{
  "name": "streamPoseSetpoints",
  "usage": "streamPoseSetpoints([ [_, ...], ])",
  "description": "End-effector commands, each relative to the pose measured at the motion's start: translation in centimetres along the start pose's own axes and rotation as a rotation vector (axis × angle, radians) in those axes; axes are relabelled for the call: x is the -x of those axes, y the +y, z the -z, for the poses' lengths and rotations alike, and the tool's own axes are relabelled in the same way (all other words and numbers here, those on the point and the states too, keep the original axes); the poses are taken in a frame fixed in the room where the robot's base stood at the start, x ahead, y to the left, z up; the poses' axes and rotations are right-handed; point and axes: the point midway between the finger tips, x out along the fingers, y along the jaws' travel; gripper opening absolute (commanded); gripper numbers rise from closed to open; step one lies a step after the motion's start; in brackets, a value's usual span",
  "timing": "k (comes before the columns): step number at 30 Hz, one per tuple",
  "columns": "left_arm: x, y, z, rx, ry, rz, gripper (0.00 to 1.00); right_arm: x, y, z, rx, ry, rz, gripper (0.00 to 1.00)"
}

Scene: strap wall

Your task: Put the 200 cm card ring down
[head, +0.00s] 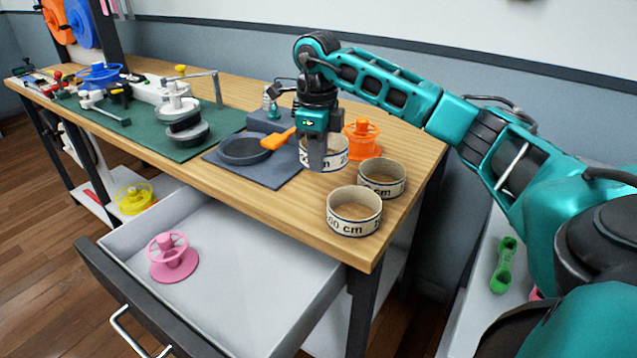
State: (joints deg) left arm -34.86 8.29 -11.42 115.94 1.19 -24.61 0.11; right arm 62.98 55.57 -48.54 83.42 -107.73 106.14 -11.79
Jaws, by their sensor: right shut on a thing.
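A white card ring with dark lettering (338,154) is in the jaws of my right gripper (318,160). A finger covers part of its print, so I cannot read its full number. The ring is upright, at or just above the wooden bench top (287,203); I cannot tell if it touches. Two similar card rings stand on the bench: one (381,180) to the right with "cm" showing, and one (354,214) nearer the front edge, its number ending in "0 cm". My left gripper is not in view.
An orange spool (362,142) stands close behind the held ring. A grey mat with a round dark pan (244,152) and orange-handled tool lies to the left. A drawer is open below, holding a pink spool (172,257). Bare wood lies left of the front ring.

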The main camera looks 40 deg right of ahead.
Motion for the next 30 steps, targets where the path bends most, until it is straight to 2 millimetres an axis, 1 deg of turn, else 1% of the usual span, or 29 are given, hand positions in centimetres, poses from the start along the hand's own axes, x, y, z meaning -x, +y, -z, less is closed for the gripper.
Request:
streamPoseSetpoints([
  [1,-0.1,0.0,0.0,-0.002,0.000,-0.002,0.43,-0.7,0.0,0.0,0.000,0.001,0.000,0.00],
  [7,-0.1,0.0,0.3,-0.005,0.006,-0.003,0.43,-2.0,0.0,0.0,0.000,0.000,0.000,0.00],
  [12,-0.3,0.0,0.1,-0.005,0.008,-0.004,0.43,-4.7,0.1,0.0,0.000,0.003,-0.002,0.00],
  [14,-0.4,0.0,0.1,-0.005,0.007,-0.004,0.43,-5.3,0.0,0.0,0.000,0.001,-0.001,0.00],
  [26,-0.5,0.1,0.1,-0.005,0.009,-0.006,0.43,-5.9,0.0,0.0,0.000,0.000,0.000,0.00],
  [27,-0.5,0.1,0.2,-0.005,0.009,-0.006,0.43,-5.8,0.0,0.0,0.000,0.000,0.000,0.10],
  [30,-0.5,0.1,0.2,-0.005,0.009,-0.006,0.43,-5.8,0.0,0.0,0.000,0.000,0.000,0.19],
])
